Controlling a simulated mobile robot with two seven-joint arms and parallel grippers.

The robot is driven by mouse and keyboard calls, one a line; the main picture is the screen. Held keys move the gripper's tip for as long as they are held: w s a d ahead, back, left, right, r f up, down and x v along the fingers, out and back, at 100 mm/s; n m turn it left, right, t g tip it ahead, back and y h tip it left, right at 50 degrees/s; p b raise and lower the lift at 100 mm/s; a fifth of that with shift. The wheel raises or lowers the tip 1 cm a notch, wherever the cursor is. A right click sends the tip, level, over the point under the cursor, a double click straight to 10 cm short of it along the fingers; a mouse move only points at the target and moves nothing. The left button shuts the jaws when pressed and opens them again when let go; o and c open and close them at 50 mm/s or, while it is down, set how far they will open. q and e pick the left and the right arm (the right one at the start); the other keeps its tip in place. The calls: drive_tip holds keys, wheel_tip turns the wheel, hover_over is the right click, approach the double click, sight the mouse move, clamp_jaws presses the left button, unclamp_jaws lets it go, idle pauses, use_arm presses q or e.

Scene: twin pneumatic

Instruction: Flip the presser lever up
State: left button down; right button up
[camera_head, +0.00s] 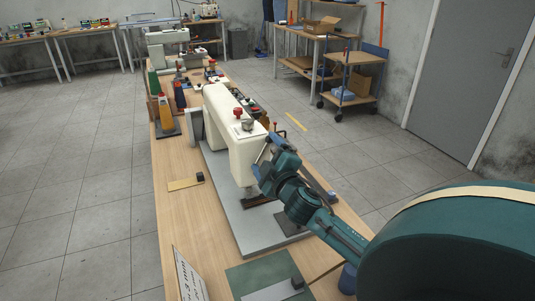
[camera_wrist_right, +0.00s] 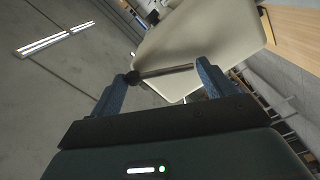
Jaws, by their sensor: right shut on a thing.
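The white sewing machine (camera_head: 226,118) stands on a grey base plate on the long wooden table. My right gripper (camera_head: 264,158) is at the near end of its head, on the right side. In the right wrist view, the presser lever (camera_wrist_right: 165,71) is a thin metal rod with a black knob at its left end. The machine's pale body (camera_wrist_right: 205,45) is just beyond the fingers. In the head view the lever is hidden by the gripper. My left gripper is not in view.
A green mat (camera_head: 243,276) with a small block and a sign panel (camera_head: 189,276) lie at the near end. Thread spools (camera_head: 165,112) and a second sewing machine (camera_head: 166,37) are farther back. The tabletop left of the base plate is mostly clear.

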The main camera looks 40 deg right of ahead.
drive_tip(key=o, duration=1.1)
drive_tip(key=shift+a+f, duration=0.2)
drive_tip(key=shift+f, duration=0.2)
drive_tip(key=shift+o, duration=0.8)
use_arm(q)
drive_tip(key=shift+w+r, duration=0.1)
use_arm(e)
drive_tip(key=shift+r, duration=0.15)
use_arm(q)
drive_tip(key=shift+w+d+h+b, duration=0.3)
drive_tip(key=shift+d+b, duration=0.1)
drive_tip(key=shift+b, duration=0.65)
use_arm(e)
drive_tip(key=shift+v, duration=6.6)
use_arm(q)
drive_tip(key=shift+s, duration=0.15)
use_arm(e)
drive_tip(key=shift+d, duration=0.1)
